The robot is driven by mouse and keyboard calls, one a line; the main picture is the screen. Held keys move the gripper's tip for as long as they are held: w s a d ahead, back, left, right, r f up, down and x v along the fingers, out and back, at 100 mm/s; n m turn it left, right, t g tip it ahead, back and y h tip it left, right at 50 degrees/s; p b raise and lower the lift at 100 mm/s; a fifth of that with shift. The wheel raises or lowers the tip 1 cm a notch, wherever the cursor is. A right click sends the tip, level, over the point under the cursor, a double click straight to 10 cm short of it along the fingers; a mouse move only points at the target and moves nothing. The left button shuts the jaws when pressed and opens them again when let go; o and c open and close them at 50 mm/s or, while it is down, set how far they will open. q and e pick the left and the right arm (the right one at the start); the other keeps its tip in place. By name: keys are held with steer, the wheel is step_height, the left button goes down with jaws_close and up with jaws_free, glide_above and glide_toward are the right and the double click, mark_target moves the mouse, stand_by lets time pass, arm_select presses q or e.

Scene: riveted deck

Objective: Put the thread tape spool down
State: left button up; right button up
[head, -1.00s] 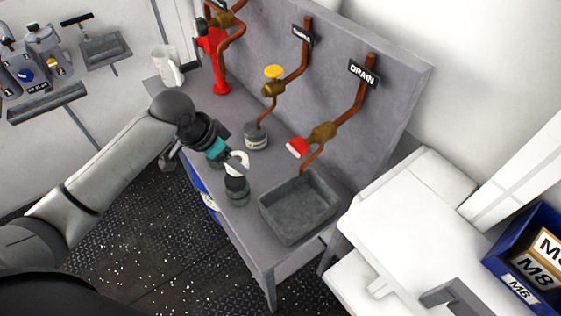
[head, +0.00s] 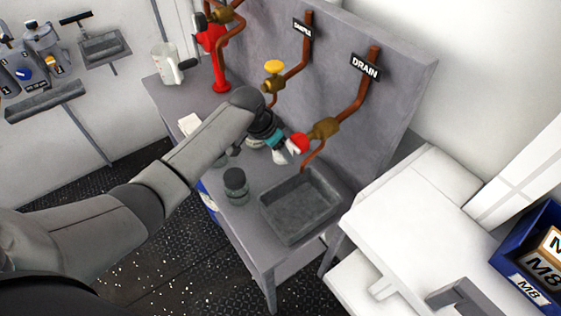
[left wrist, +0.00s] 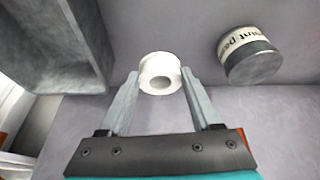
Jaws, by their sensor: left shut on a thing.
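The thread tape spool (left wrist: 160,72) is a small white ring, held between the fingertips of my left gripper (left wrist: 161,76) in the left wrist view. In the head view my left gripper (head: 284,156) is over the back of the grey bench, beside the red valve handle (head: 298,144) and behind the grey tray. The spool is mostly hidden by the fingers there. I cannot tell whether it touches the bench top. My right gripper is not in view.
The grey tray (head: 267,211) stands at the bench front right, with a dark-lidded jar (head: 236,184) left of it. A labelled paint pot (left wrist: 250,55) is near the gripper. A white mug (head: 168,66) stands at the far left. Copper pipes (head: 357,95) line the back panel.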

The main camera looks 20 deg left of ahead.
mark_target(280, 159)
arm_select(q)
steer(key=shift+w+d+f+b, duration=0.1)
steer(key=shift+f+b, duration=0.2)
steer(key=shift+f, duration=0.95)
steer(key=shift+w+f+b, duration=0.1)
steer(key=shift+f+b, duration=0.15)
steer(key=shift+f, duration=0.95)
steer(key=shift+f, duration=0.1)
steer(key=o, duration=1.3)
steer(key=shift+s+r, duration=0.15)
steer(key=shift+r, duration=0.4)
steer(key=p+v, duration=0.3)
steer(key=v, duration=0.8)
